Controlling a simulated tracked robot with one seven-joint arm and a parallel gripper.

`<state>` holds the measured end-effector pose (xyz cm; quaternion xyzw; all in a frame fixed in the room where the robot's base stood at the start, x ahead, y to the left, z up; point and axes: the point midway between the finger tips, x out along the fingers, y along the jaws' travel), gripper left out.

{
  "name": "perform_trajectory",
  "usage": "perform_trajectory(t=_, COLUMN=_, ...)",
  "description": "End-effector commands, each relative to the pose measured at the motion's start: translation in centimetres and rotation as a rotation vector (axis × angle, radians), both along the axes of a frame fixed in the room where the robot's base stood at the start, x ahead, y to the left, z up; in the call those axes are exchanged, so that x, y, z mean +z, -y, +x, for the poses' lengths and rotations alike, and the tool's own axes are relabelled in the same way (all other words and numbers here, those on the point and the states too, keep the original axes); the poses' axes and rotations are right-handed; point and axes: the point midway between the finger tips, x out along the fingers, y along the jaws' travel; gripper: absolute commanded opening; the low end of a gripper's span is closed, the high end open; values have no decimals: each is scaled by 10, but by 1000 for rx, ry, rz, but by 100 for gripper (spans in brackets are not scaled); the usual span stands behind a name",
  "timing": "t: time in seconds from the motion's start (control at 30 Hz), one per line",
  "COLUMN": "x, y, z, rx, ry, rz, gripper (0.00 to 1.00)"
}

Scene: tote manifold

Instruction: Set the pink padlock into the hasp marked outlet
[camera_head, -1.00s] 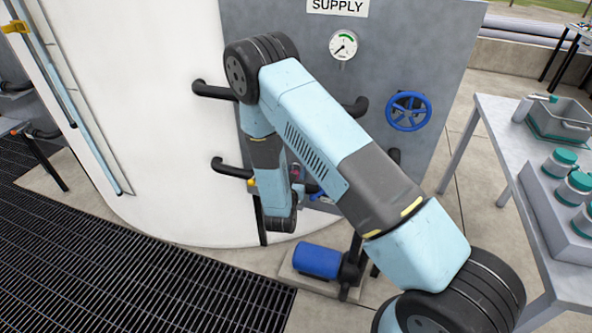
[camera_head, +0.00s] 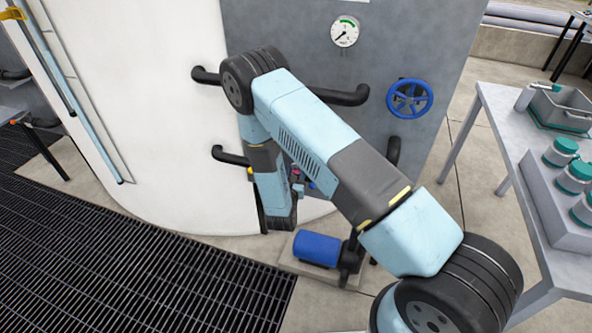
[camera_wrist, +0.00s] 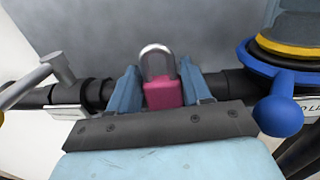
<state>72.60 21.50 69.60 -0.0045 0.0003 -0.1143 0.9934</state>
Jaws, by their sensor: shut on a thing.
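The pink padlock (camera_wrist: 163,94) is upright in the wrist view, its silver shackle pointing to the top of the picture. My gripper (camera_wrist: 160,80) is shut on its body, one blue finger on each side. A dark horizontal pipe lies beyond the padlock. White labels sit on this pipe at the left (camera_wrist: 66,112) and at the right edge (camera_wrist: 309,105); I cannot read them fully. I cannot make out a hasp clearly. In the head view my arm covers most of the gripper area, and only small coloured parts show beside it.
A blue valve handle (camera_wrist: 282,112) and a yellow-ringed dark disc are close on the right in the wrist view. A grey lever (camera_wrist: 40,80) is at the left. The head view shows a grey panel with a gauge (camera_head: 344,31), a blue handwheel (camera_head: 409,98) and a blue motor (camera_head: 317,249).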

Motion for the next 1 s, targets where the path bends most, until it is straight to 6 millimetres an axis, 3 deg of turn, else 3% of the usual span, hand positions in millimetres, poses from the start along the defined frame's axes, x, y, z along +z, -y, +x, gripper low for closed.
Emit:
perform_trajectory(t=0.23, x=-15, y=0, z=0, rx=-1, ry=-1, rz=0, gripper=16)
perform_trajectory(t=0.37, x=-22, y=1, z=0, rx=-1, ry=-2, rz=-1, gripper=0)
perform_trajectory(t=0.97, x=-29, y=2, z=1, rx=-2, ry=0, rz=0, gripper=0)
perform_trajectory(t=1.0, x=-29, y=2, z=1, rx=-2, ry=1, rz=0, gripper=50)
